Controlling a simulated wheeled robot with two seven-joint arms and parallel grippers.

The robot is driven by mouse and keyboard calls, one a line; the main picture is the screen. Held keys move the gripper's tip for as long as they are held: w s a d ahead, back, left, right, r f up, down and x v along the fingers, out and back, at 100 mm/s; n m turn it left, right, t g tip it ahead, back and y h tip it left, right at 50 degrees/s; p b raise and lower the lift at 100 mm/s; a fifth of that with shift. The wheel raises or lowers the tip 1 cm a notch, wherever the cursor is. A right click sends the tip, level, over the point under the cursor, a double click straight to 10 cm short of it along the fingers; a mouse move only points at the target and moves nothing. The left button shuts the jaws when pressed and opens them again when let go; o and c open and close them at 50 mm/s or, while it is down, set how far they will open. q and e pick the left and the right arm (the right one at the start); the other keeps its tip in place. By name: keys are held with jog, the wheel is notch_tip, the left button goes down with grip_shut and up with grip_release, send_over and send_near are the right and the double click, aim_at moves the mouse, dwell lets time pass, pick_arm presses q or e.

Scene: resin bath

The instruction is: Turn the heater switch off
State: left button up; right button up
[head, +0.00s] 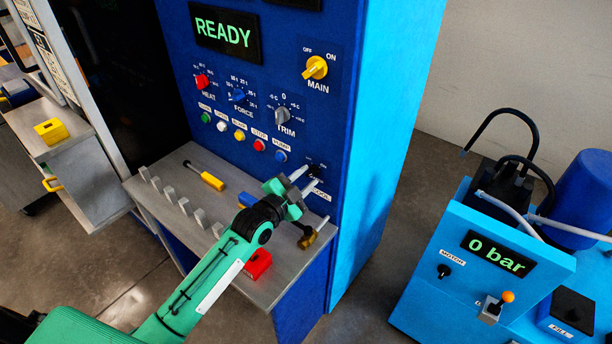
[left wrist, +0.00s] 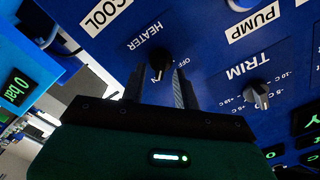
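The heater switch (left wrist: 161,60) is a small black rotary knob on the blue panel, under the HEATER label in the left wrist view, with small ON and OFF marks beside it. In the head view the switch (head: 317,169) shows just past the fingers, low on the panel. My left gripper (head: 305,181) is at the panel, in front of the switch. In the left wrist view its fingers (left wrist: 159,80) are apart, one on each side of the knob. I cannot tell whether they touch it. Which mark the knob points to is unclear. My right gripper is out of view.
The TRIM knob (left wrist: 257,94) and a row of buttons (head: 240,135) are close by on the panel. The shelf (head: 208,170) below holds a yellow-handled tool (head: 211,181), grey blocks, a red block (head: 257,263) and a brass-headed tool (head: 307,241). A pump unit (head: 490,270) stands at right.

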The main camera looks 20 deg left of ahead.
pick_arm(q)
jog(key=shift+w+d, duration=0.1)
jog(key=shift+w, duration=0.2)
jog(key=c, duration=0.6)
grip_shut()
